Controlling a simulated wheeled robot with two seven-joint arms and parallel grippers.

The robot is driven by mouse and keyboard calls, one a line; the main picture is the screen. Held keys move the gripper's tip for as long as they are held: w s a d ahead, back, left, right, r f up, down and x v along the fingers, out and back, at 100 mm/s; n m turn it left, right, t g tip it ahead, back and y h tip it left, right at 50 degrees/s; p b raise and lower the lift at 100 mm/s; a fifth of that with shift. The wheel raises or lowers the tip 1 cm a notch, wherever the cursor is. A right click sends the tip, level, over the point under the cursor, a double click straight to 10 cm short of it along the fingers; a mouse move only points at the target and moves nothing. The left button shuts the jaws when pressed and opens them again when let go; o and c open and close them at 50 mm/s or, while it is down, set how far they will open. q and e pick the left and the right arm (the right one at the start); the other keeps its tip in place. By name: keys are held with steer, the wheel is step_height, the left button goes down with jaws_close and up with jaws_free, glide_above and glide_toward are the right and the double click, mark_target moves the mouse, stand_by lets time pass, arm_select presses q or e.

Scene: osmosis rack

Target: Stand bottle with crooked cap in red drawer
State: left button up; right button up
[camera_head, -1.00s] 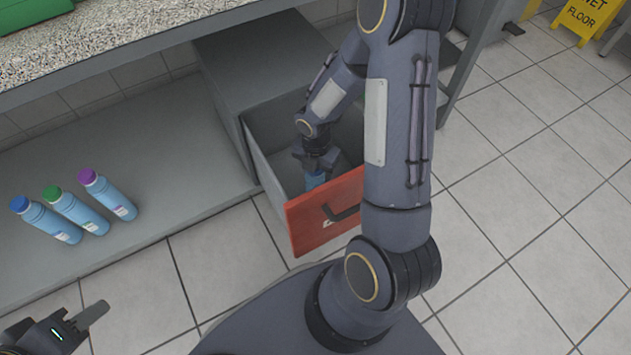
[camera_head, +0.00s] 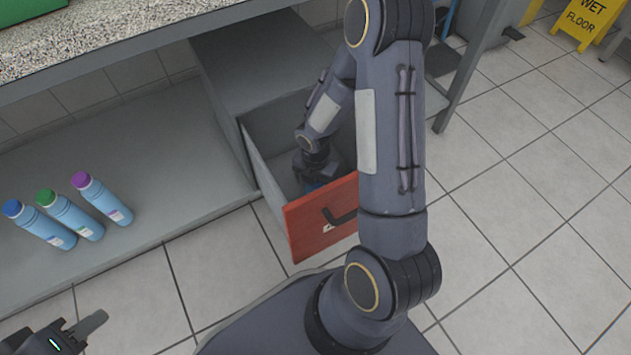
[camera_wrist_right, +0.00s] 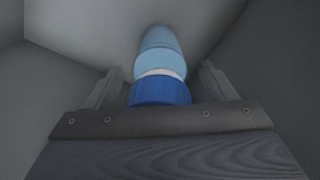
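The blue bottle (camera_wrist_right: 157,45) is inside the red drawer (camera_head: 308,228), seen end-on from its dark blue cap (camera_wrist_right: 160,92) in the right wrist view. A pale band shows between cap and body; I cannot tell how crooked the cap is. My right gripper (camera_wrist_right: 162,88) reaches down into the drawer with one finger on each side of the cap and a small gap at both sides, so it looks open. My left gripper (camera_head: 88,328) is at the lower left, away from everything.
The drawer is pulled out below the counter (camera_head: 120,32). A yellow wet-floor sign (camera_head: 585,22) stands far right.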

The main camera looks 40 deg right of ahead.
step_height(320, 180, up, 12)
steer(key=p, duration=0.6)
steer(key=s+a+r+m+t+y, duration=0.1)
steer(key=s+r+m, duration=0.2)
steer(key=r+m, duration=0.35)
steer(key=s+a+r+m+t, duration=0.2)
steer(key=s+r+m, duration=0.1)
steer(key=r+m, duration=0.4)
steer(key=s+a+r+m+t+y, duration=0.2)
steer(key=s+a+r+m, duration=0.4)
steer(key=m, duration=0.5)
steer(key=shift+s+r+m+t+y, duration=0.35)
steer(key=shift+s+r, duration=0.3)
steer(key=shift+s, duration=0.6)
